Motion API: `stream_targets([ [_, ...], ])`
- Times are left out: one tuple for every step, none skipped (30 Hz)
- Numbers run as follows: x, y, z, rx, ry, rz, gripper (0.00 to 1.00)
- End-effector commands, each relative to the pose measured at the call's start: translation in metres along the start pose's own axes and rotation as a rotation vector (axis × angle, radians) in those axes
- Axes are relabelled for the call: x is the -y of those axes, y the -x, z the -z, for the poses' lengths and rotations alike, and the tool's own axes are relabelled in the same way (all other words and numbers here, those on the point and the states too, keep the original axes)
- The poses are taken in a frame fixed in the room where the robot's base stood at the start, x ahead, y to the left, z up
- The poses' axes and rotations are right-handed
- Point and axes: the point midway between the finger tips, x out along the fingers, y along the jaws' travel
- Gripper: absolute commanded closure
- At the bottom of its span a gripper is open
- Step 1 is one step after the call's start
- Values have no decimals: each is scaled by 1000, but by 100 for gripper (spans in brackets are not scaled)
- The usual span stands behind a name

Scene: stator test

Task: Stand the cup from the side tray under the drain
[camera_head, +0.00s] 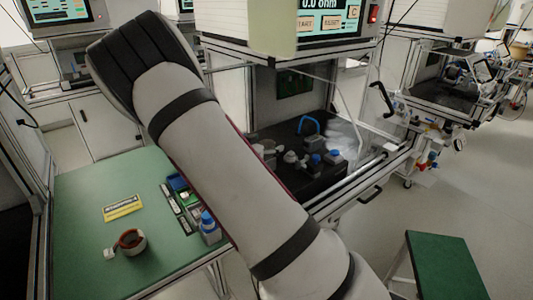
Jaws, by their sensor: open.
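I cannot pick out the cup for sure, and I see no clear drain. A round, pale-rimmed piece (131,240) with a reddish-brown inside sits on the green table (80,215), with a small white block touching its left side; I cannot tell whether it is a cup. Small dark and coloured parts (178,200) lie in a row at the table's right, partly behind my arm. My arm crosses the middle of the view from lower right to upper left. My gripper does not show.
A blue-capped bottle (209,226) stands by the table's right edge. A yellow label plate (122,207) lies on the table. Behind my arm is a test bay (300,185) with a dark floor, blue-topped fittings and a blue hose (308,122). A green-topped stand (443,265) is at lower right.

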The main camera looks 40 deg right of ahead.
Motion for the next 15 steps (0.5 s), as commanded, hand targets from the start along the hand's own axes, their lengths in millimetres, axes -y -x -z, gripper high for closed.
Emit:
stream_targets([
  [-1,-4,0,0,0,-1,28],
  [0,-5,0,0,0,-1,28],
  [0,-6,0,0,0,0,28],
  [0,-6,0,0,0,0,28],
  [0,-6,0,0,0,1,28],
  [0,-6,0,0,0,1,28],
  [0,-6,0,0,0,1,28],
  [0,-6,0,0,0,1,28],
  [0,-6,0,0,0,1,28],
  [0,-6,0,0,0,1,35],
  [0,-6,0,0,0,1,42],
  [0,-6,0,0,0,1,51],
  [0,-6,0,0,0,1,58],
  [0,-6,0,0,0,1,65],
  [0,-6,0,0,0,1,74],
])
